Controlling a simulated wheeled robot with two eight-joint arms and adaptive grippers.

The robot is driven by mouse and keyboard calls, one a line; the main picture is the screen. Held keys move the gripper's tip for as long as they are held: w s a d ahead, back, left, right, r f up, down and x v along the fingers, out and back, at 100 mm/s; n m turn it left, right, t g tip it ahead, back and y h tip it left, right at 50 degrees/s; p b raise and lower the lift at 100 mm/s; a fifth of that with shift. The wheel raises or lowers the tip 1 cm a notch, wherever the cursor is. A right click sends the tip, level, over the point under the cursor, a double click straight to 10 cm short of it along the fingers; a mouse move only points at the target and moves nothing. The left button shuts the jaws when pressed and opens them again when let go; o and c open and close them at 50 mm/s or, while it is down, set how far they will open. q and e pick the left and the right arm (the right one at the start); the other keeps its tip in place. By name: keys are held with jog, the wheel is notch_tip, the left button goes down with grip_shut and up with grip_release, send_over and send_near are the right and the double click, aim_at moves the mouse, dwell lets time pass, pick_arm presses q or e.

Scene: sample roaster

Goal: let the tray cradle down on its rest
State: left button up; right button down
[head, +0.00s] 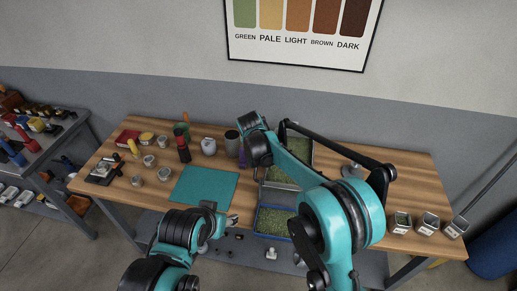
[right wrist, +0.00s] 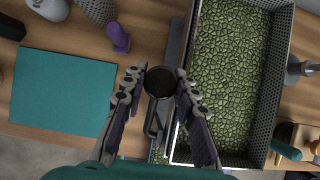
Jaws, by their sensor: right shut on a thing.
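The tray cradle is a long grey metal tray with perforated walls (right wrist: 281,85), holding a layer of green beans. It fills the right half of the right wrist view, and my right arm partly covers it in the head view (head: 303,150). My right gripper (right wrist: 159,78) is shut on a round, dark-topped handle (right wrist: 160,83) at the tray's left side. A grey bar runs down below the handle. Whether the cradle touches its rest cannot be seen. My left gripper (head: 232,219) is near the table's front edge by the teal mat; its jaw opening is unclear.
A teal mat (head: 204,186) lies left of the tray. A blue-rimmed bin of green beans (head: 272,221) is in front of it. Jars and cups stand at the table's left, with a dark grinder (head: 183,152). Several small sample containers (head: 428,222) stand at the right end.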

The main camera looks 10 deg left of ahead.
jog(key=c, duration=1.4)
grip_release()
jog(key=shift+o, duration=1.2)
jog(key=shift+w+f, duration=0.1)
jog(key=shift+w, duration=0.05)
jog(key=v, duration=1.2)
